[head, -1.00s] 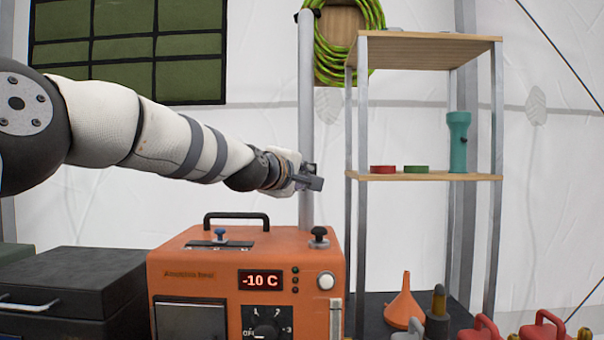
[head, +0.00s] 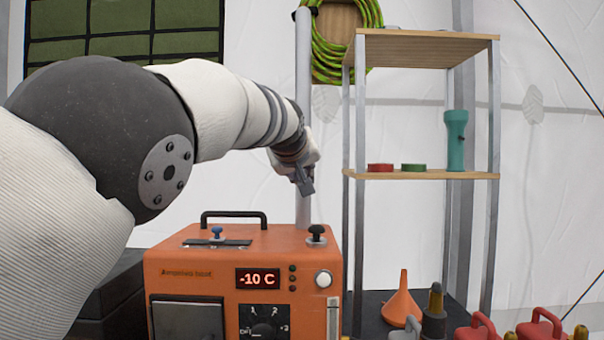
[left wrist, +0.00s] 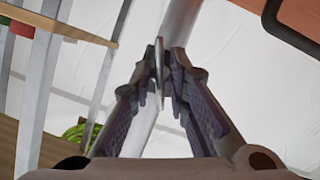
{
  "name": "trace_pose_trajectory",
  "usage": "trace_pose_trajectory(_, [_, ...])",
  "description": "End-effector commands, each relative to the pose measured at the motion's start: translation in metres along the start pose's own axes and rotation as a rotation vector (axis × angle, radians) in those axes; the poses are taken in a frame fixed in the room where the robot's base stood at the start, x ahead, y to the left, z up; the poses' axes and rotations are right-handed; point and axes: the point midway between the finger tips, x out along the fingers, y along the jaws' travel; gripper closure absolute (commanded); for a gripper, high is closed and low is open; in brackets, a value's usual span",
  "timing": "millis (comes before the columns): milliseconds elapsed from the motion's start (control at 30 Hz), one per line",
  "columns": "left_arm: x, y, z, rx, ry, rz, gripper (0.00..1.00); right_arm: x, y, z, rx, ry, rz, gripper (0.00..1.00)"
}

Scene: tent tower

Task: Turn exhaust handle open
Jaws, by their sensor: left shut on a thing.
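An orange heater (head: 200,258) stands at the bottom centre, and a pale grey exhaust pipe (head: 304,70) rises behind its right side. My left gripper (head: 304,186) is at the pipe above the heater, its fingers pointing down in the head view. In the left wrist view, my left gripper (left wrist: 162,82) is shut on a thin metal plate, which looks like the exhaust handle (left wrist: 159,70). The pipe (left wrist: 182,22) runs right behind the fingers there. In the head view the handle is hidden by the gripper. My right gripper is not in view.
A metal shelf (head: 425,175) with a teal flashlight (head: 456,140) stands just right of the pipe. The heater's carry handle (head: 234,214) and black knob (head: 316,232) lie below the gripper. An orange funnel (head: 402,302) and red containers stand at the lower right.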

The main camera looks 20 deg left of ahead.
Motion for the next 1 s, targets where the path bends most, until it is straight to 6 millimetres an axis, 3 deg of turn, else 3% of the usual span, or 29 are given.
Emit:
trace_pose_trajectory(500, [0.0007,0.0024,-0.0008,0.301,0.005,-0.122,1.0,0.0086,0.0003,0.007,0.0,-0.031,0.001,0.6])
trace_pose_trajectory(1000, [-0.0004,0.003,-0.0015,0.36,0.006,-0.147,1.0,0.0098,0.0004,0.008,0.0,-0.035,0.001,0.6])
